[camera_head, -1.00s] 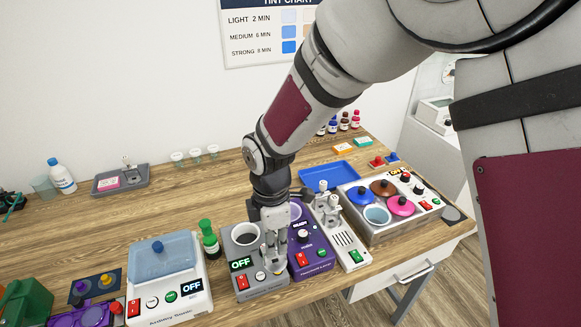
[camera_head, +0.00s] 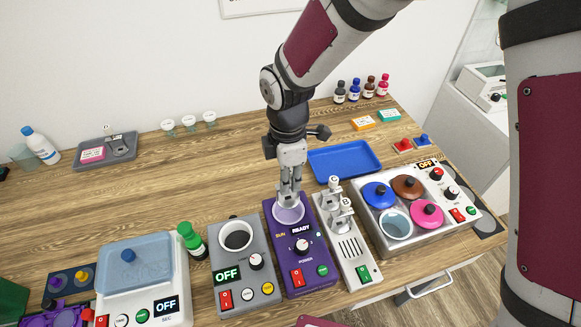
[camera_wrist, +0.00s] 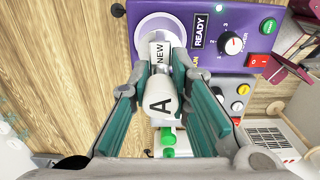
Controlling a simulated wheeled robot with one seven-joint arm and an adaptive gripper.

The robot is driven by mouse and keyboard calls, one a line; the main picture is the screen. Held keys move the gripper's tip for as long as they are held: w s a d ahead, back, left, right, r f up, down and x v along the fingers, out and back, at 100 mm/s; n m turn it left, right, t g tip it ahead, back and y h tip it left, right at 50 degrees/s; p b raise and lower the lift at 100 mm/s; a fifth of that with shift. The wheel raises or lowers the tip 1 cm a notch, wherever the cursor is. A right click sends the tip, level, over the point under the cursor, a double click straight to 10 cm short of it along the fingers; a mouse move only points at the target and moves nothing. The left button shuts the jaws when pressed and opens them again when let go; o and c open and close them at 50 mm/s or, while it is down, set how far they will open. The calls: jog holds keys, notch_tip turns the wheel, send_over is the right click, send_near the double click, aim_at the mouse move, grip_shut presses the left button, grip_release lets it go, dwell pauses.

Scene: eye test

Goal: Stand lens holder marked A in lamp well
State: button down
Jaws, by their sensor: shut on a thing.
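My gripper (camera_head: 289,193) is shut on a white lens holder (camera_wrist: 158,104) with a black A on its cap. In the wrist view the holder lies between the green-padded fingers, with a part reading NEW beyond it. The purple lamp unit (camera_head: 308,262) has a lit READY sign, and its round pale lilac well (camera_head: 288,214) is directly below my gripper. In the wrist view the well's rim (camera_wrist: 148,27) shows around the holder's far end. I cannot tell whether the holder touches the well's floor.
A white stand (camera_head: 354,247) at right carries holders marked C (camera_head: 333,190) and B (camera_head: 345,208). A grey unit (camera_head: 230,262) with a dark well and OFF sign stands at left. A blue tray (camera_head: 343,158) lies behind; a pot unit (camera_head: 455,221) is further right.

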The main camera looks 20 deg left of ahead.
aim_at(288, 198)
jog(key=shift+f+b, duration=1.45)
jog(key=shift+f, duration=3.35)
jog(key=shift+f, duration=0.25)
jog(key=c, duration=1.1)
grip_release()
jog(key=shift+r+p, duration=0.75)
jog(key=shift+r, duration=2.25)
